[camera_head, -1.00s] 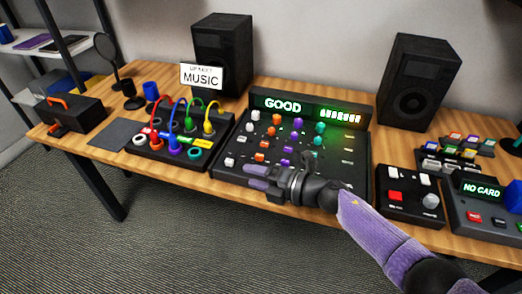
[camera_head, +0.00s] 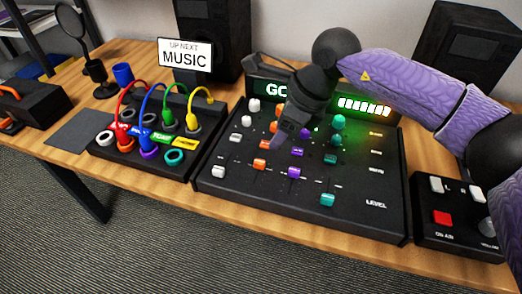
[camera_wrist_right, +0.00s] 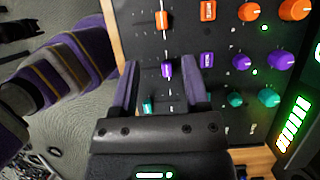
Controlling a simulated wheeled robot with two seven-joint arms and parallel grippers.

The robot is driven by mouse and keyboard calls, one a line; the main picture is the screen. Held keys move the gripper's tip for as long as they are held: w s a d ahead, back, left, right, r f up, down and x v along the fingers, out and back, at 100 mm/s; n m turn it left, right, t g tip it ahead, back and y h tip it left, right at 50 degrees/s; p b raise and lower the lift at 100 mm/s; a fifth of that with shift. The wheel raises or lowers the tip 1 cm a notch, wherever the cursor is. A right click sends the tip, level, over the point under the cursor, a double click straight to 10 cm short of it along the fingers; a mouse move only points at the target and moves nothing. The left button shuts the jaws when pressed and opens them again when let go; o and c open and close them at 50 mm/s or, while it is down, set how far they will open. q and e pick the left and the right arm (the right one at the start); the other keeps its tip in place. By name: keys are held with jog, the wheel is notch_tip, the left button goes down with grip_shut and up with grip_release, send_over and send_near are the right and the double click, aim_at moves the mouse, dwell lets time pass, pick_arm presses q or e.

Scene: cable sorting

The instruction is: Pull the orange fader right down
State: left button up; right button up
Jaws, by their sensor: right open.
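The orange fader cap (camera_head: 259,163) sits on its slot in the lower left part of the black mixer (camera_head: 345,203). In the right wrist view the orange fader (camera_wrist_right: 162,20) is near the top, beyond the fingertips. My right gripper (camera_head: 287,137) is open, pointing down over the mixer, up and right of the orange fader in the head view. In the right wrist view its fingers (camera_wrist_right: 161,66) appear either side of the purple fader (camera_wrist_right: 167,70); whether they touch the panel I cannot tell. My left gripper is not in view.
White (camera_head: 218,171) and teal (camera_head: 327,200) faders flank the orange and purple ones. Knobs and buttons stand behind them. A patch box (camera_head: 145,160) with coloured cables is left of the mixer. A small control box (camera_head: 455,240) is to the right.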

aim_at(260, 161)
jog(key=b+x, duration=0.4)
jog(key=x, duration=0.6)
jog(key=shift+w+d+f, duration=0.1)
jog(key=shift+f, duration=0.05)
jog(key=shift+c, duration=1)
jog(key=c, duration=0.5)
grip_shut()
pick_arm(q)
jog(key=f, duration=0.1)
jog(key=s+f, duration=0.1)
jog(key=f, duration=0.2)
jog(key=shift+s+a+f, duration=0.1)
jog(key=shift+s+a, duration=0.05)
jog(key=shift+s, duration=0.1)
